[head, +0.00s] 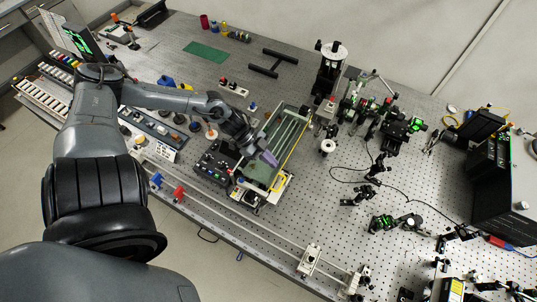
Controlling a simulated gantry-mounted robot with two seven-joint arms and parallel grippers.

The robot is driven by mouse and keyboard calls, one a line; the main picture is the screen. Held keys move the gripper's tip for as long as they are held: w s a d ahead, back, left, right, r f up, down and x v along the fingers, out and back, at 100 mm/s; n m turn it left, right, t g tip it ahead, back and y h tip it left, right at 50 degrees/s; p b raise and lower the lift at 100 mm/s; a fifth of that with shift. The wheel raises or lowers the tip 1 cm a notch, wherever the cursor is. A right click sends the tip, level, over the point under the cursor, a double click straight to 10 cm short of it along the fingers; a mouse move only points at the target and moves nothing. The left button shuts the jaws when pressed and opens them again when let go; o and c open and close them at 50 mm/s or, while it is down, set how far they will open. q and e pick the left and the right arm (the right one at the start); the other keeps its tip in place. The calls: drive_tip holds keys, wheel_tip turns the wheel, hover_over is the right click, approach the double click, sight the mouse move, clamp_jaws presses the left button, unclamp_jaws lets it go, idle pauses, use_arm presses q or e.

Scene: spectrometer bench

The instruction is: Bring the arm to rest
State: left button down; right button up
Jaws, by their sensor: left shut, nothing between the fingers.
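My left arm comes in from the left and reaches over the perforated bench (290,225). My left gripper (268,158) is shut and empty, pointing down and right over the near end of a long green-and-metal stage (287,137). Whether the fingertips touch the stage or hover above it, I cannot tell. A black control box (213,163) with small buttons sits just left of the gripper. The right gripper does not show.
Optical mounts (395,125) crowd the right half, with a dark upright instrument (328,70) behind the stage. A long rail (240,232) runs along the near edge. A green mat (206,51) lies at the back left. Cables cross the right side.

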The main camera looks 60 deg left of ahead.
use_arm(q)
drive_tip(key=shift+s+a+r+p, duration=0.2)
drive_tip(key=shift+a+r+p, duration=0.1)
drive_tip(key=shift+r, duration=0.35)
drive_tip(key=w+d+r+n+t+y, duration=0.1)
drive_tip(key=d+r+n+t, duration=0.15)
drive_tip(key=d, duration=0.45)
drive_tip(key=w+d+r+n+t+y+p, duration=0.15)
drive_tip(key=d+n, duration=0.25)
drive_tip(key=d, duration=0.4)
drive_tip(key=d+r+n+t+y+b, duration=0.1)
drive_tip(key=d+n+t, duration=0.15)
drive_tip(key=d, duration=0.45)
drive_tip(key=s+a+g+y, duration=0.3)
drive_tip(key=s+g+y, duration=0.1)
drive_tip(key=s+g, duration=0.4)
drive_tip(key=shift+s+n+p, duration=0.3)
drive_tip(key=shift+s, duration=0.8)
